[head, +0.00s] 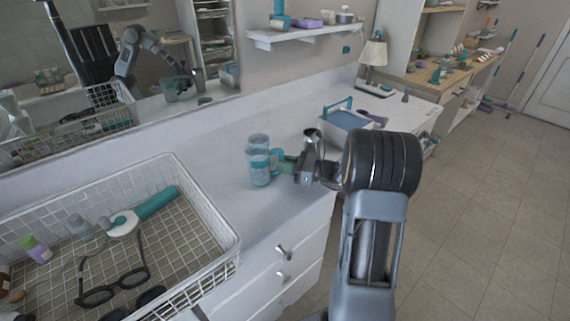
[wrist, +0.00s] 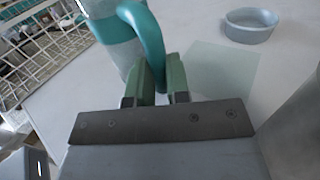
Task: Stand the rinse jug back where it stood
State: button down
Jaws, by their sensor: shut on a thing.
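The rinse jug (head: 260,168) is a clear, pale blue vessel with a teal band and a teal handle. It is upright over the white counter, just right of the wire basket; I cannot tell whether its base touches the counter. My gripper (head: 287,166) reaches in from the right and is shut on the jug's handle. In the wrist view the teal handle of the jug (wrist: 120,55) passes between the green fingers of my gripper (wrist: 160,82). A pale green square patch (wrist: 222,70) lies bare on the counter right of my fingers.
A grey round dish (wrist: 251,24) sits beyond the patch. The wire basket (head: 228,240) holds glasses and bottles at left. A blue-and-white caddy (head: 345,118) stands farther right.

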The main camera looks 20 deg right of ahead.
jog(key=shift+f, duration=0.45)
dwell(0.4)
jog(key=c, duration=1)
grip_release()
jog(key=shift+c, duration=0.3)
jog(key=c, duration=0.3)
jog(key=shift+s+d, duration=0.1)
jog(key=shift+p+v, duration=0.4)
jog(key=shift+v, duration=3.6)
